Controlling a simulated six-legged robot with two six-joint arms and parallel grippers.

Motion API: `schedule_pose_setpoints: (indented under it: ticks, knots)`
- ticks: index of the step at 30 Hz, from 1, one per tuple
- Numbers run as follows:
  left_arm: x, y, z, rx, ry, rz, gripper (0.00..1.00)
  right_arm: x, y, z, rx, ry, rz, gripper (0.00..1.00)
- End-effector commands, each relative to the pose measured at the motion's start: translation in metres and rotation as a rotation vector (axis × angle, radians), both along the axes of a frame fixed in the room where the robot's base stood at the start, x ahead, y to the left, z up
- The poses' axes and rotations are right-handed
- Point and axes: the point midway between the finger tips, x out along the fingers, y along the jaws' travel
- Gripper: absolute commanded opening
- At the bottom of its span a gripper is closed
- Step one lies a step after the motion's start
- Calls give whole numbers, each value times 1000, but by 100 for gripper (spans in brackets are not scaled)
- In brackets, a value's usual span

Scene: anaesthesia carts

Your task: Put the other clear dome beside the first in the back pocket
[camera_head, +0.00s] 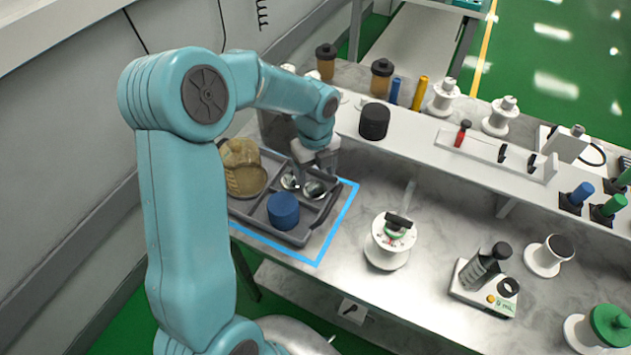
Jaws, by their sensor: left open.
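A grey divided tray (297,236) sits on the bench inside a blue outline. Two small shiny, clear-looking domes lie side by side in its back right pocket: the left dome (289,181) and the right dome (315,189). My left gripper (312,175) points down just above the domes, closest to the right one. It is open; the frame is too small to tell whether a finger touches a dome. The gripper partly hides the pocket's back edge. My right gripper is not in view.
The tray also holds a tan object (243,170) at left and a blue cylinder (283,211) in front; its black handle (328,207) stands at right. A white dial device (388,243) stands right of the tray. A raised shelf (420,150) with jars runs behind.

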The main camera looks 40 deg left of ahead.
Motion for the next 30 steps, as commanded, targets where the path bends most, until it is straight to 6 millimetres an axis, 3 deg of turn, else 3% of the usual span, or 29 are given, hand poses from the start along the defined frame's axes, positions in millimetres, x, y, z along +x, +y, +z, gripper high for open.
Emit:
schedule_pose_setpoints:
  ticks: [3,10,30]
  knots:
    - [1,0,30,1,-6,0,72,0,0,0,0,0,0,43]
    - [0,0,65,-1,-2,-1,72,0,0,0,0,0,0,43]
    - [-1,0,71,-1,0,0,72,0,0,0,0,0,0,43]
